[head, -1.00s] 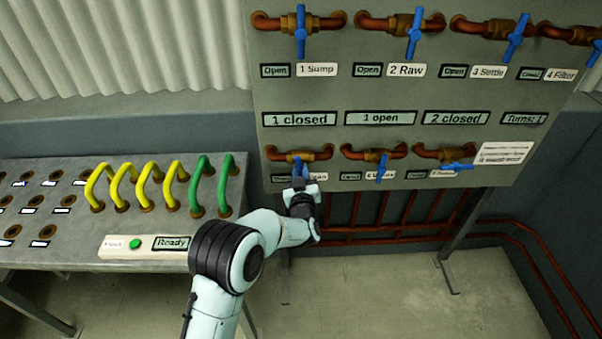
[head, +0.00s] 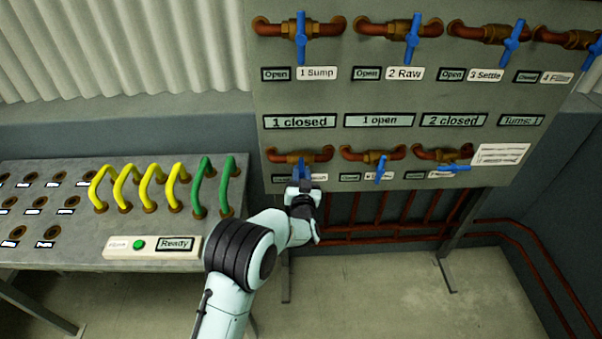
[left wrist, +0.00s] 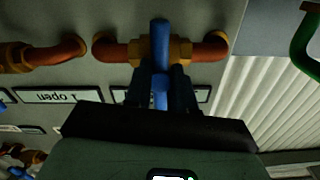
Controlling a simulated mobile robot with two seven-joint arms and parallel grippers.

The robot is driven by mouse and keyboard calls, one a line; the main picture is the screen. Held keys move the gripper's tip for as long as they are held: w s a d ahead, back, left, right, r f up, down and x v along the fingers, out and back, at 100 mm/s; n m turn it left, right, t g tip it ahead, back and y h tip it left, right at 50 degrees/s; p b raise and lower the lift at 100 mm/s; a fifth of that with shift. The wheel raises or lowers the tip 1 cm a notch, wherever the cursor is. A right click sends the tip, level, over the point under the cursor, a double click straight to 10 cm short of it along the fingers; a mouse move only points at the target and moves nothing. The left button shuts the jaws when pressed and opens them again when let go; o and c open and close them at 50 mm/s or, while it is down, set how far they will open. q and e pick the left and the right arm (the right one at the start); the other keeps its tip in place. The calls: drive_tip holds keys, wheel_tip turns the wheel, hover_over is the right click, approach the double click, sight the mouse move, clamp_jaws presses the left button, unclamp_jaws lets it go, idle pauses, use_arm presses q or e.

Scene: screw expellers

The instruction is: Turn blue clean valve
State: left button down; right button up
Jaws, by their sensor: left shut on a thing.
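The clean valve is the leftmost one in the lower row of the panel. Its blue handle (head: 299,171) points down in the head view, with its lower end hidden by my left gripper (head: 303,188). In the left wrist view the blue handle (left wrist: 160,42) runs along the picture's height, across the brass and copper pipe (left wrist: 200,48). The dark fingers of my left gripper (left wrist: 161,92) sit on both sides of the handle and are shut on it. The label below the valve is mostly covered. My right gripper is not in view.
Two other blue-handled valves (head: 381,168) sit to the right in the lower row, and several more (head: 301,38) are above. A metal bench (head: 60,256) with yellow and green hoses (head: 198,185) stands at left. Copper pipes (head: 400,236) run below the panel.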

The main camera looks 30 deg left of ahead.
use_arm(q)
drive_tip(key=shift+m, duration=0.5)
drive_tip(key=c, duration=0.9)
unclamp_jaws()
drive_tip(key=shift+c, duration=0.2)
drive_tip(key=v, duration=1.3)
drive_tip(key=shift+d+f, duration=0.1)
drive_tip(key=v, duration=0.8)
